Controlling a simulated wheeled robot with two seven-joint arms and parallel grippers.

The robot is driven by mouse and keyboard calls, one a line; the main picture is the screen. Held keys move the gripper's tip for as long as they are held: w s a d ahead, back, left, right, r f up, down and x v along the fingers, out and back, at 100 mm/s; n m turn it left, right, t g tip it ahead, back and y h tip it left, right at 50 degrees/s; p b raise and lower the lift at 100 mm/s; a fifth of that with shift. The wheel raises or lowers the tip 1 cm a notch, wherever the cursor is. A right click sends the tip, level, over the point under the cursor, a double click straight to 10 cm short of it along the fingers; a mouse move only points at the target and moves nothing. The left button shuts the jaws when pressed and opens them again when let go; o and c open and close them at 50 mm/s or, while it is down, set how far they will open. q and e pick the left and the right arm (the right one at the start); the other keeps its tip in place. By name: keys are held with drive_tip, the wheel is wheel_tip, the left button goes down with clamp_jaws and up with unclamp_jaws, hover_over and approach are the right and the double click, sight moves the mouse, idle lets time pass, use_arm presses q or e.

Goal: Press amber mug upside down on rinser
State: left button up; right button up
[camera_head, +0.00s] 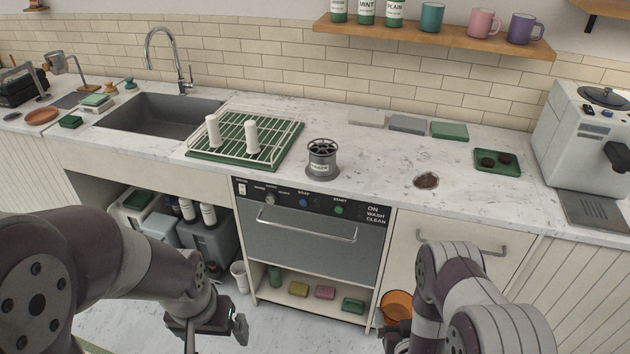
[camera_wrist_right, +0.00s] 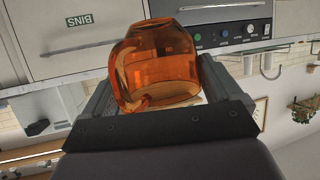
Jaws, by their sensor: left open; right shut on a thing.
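The amber mug (camera_head: 397,306) is low in front of the cabinet in the head view, partly hidden by my right arm. In the right wrist view the clear orange mug (camera_wrist_right: 160,62) sits between the fingers of my right gripper (camera_wrist_right: 162,92), which is shut on it. The rinser (camera_head: 322,160) is a grey round unit with a spoked top and a label, standing on the counter right of the drying rack. The mug is below counter level, apart from the rinser.
A green drying rack (camera_head: 290,150) holds two white upright objects left of the rinser. A brown patch (camera_head: 427,181) and a green tray (camera_head: 484,160) with two dark pucks lie to its right. The dishwasher handle (camera_head: 312,232) and counter front edge lie below the rinser.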

sight(397, 296)
drive_tip(key=w, duration=0.4)
drive_tip(key=w+f+b, duration=0.1)
drive_tip(key=w, duration=0.2)
drive_tip(key=shift+d, duration=0.25)
drive_tip(key=shift+w+a+r+b, duration=0.15)
drive_tip(key=shift+w+b, duration=0.35)
drive_tip(key=shift+w, duration=0.7)
use_arm(q)
wheel_tip(397, 296, down, 6)
drive_tip(key=w+b, duration=0.1)
drive_tip(key=b, duration=0.2)
drive_tip(key=shift+d+b, duration=0.2)
drive_tip(key=shift+b, duration=0.15)
use_arm(e)
drive_tip(key=n+h, duration=0.1)
drive_tip(key=n, duration=0.2)
drive_tip(key=n+h, duration=0.2)
drive_tip(key=w+n+t+h, duration=0.1)
drive_tip(key=n+h, duration=0.1)
drive_tip(key=n, duration=0.1)
drive_tip(key=shift+r+n, duration=0.2)
drive_tip(key=shift+n, duration=0.1)
